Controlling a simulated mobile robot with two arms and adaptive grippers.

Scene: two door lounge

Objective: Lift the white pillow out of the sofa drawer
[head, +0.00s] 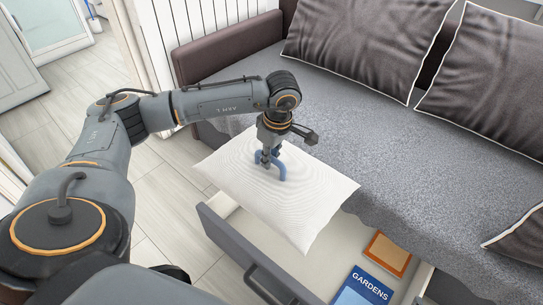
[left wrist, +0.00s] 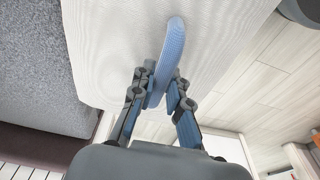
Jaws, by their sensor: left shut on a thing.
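The white pillow (head: 305,205) is a pale, finely ribbed rectangle with a blue loop handle (head: 282,172) on top. My left gripper (head: 267,160) points down and is shut on this handle. In the left wrist view the handle (left wrist: 174,48) stands between the two fingers (left wrist: 165,88), with the white pillow (left wrist: 110,40) behind it. The pillow appears held above the open sofa drawer (head: 232,238), overlapping its rim and the sofa edge. It hides the drawer's far left part; its underside is hidden. My right gripper is not in view.
A blue book marked GARDENS (head: 362,288) and an orange-brown book (head: 387,254) lie in the drawer. The grey sofa seat (head: 350,110) with dark cushions (head: 365,40) is behind. Wooden floor (head: 165,190) is clear to the left.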

